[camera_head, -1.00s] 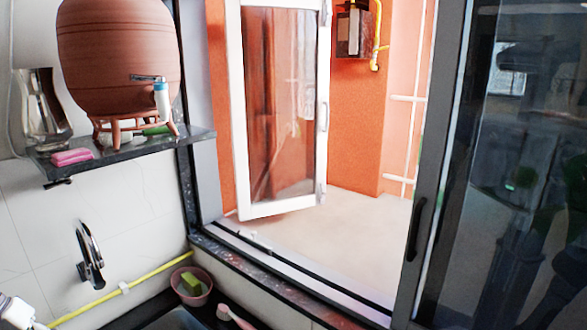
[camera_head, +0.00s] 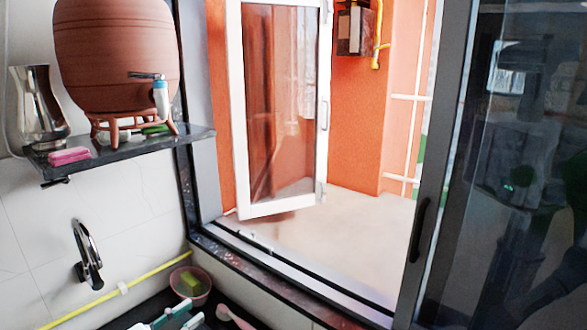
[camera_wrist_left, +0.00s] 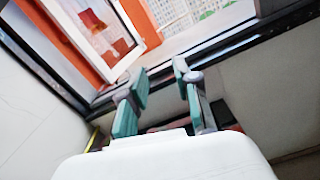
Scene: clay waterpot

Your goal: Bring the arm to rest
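My right gripper is in neither view.
A metal jug (camera_head: 38,105) and a pink sponge (camera_head: 69,156) are on the shelf. Below are a wall faucet (camera_head: 88,255), a yellow pipe (camera_head: 95,304), a pink bowl (camera_head: 190,284) with a green-yellow sponge, and a pink brush (camera_head: 235,318). A white-framed window (camera_head: 322,110) stands open.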

